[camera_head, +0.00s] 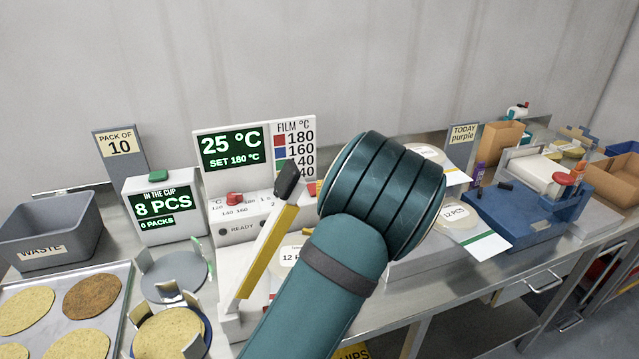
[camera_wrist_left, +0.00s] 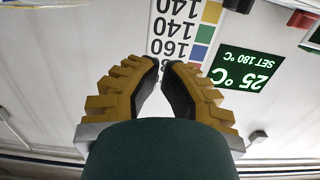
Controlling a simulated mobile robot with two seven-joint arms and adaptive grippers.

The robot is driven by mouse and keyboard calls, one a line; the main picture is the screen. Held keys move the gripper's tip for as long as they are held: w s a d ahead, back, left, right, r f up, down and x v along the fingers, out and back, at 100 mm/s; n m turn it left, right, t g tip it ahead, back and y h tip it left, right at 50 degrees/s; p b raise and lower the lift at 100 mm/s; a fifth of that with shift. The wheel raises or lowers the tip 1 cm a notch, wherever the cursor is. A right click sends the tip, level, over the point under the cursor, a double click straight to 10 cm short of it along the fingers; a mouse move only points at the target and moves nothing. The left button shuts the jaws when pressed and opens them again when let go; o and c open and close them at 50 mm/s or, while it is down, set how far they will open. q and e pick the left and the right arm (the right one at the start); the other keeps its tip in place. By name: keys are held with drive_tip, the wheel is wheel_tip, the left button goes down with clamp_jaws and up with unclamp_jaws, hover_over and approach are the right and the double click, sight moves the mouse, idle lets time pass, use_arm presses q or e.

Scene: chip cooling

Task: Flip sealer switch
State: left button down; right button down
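The sealer (camera_head: 243,225) is a white unit on the steel table. It has a red knob (camera_head: 235,199) on a temperature scale, a READY label and a green display (camera_head: 232,148) reading 25 °C, set 180 °C. A yellow lever with a black grip (camera_head: 287,182) slants across its front. I cannot make out the switch clearly; lever and arm cover part of the panel. A teal arm of mine hides its gripper in the head view. In the left wrist view my left gripper (camera_wrist_left: 162,70) is empty, with a narrow gap between its fingertips, facing the upside-down film chart (camera_wrist_left: 182,30).
A counter (camera_head: 163,210) reading 8 PCS, a grey waste bin (camera_head: 50,240) and round chips on a tray and in a cup stand left. Packs, a blue machine (camera_head: 515,225) and boxes stand right. A wall is behind.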

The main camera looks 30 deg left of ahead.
use_arm(q)
hover_over(313, 190)
drive_tip(key=shift+w+d+f, duration=0.3)
drive_tip(key=shift+w+f, duration=0.15)
wheel_tip(313, 190, down, 3)
drive_tip(key=shift+w+r+b, duration=0.1)
drive_tip(key=shift+r+b, duration=0.05)
drive_tip(key=shift+b, duration=0.25)
drive_tip(key=shift+a+f, duration=0.1)
drive_tip(key=shift+f, duration=0.45)
